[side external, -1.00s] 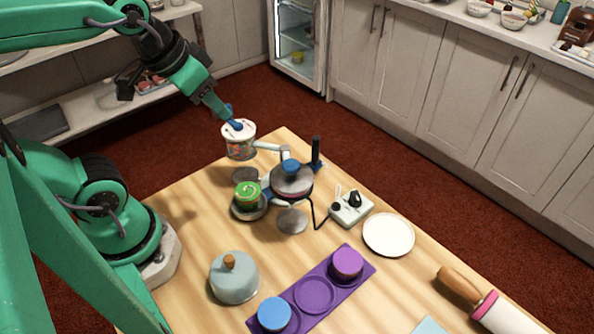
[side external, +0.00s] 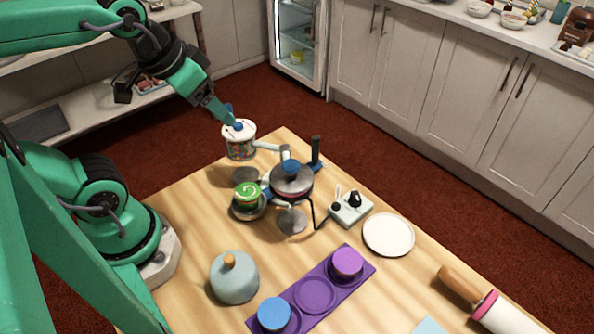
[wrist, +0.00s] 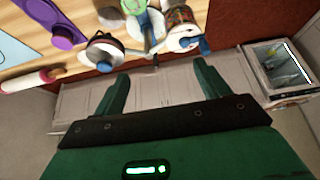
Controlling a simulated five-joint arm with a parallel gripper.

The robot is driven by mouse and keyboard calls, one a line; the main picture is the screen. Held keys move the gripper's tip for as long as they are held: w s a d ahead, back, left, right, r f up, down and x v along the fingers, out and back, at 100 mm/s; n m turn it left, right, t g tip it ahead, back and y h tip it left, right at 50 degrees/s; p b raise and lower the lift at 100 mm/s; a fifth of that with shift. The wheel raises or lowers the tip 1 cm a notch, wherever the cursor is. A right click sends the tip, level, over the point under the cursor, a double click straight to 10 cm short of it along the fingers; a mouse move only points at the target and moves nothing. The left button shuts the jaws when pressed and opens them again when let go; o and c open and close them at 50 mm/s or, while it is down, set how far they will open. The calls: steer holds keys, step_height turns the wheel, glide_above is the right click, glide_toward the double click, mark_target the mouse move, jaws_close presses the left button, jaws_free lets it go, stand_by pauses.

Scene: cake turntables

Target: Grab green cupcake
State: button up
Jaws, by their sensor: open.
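The green cupcake (side external: 247,194), with a pale swirl on top, sits on a small grey dish of the turntable stand, near the table's back left. It also shows in the wrist view, cut by the top edge (wrist: 133,6). My gripper (side external: 229,117) is high at the back, beside the blue knob of a patterned tub, above and behind the cupcake. In the wrist view my gripper (wrist: 161,76) has its two green fingers apart with nothing between them. Whether a finger touches the tub's knob is unclear.
The patterned tub (side external: 240,147) and a grey-lidded pot (side external: 291,180) flank the cupcake. A pale blue dome (side external: 234,279) stands in front. A purple tray (side external: 315,296) holds blue and purple rounds. A white plate (side external: 388,235) lies right, past a small control box (side external: 351,208).

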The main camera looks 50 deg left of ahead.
steer(key=n+g, duration=0.5)
steer(key=n, duration=0.1)
glide_above(247, 191)
step_height(247, 191, down, 8)
steer(key=shift+d+f+n+g, duration=0.2)
steer(key=shift+f+n+g, duration=0.15)
steer(key=shift+f, duration=0.25)
steer(key=shift+f, duration=3.4)
steer(key=shift+f, duration=0.15)
steer(key=shift+a+f, duration=0.15)
steer(key=shift+f, duration=2.3)
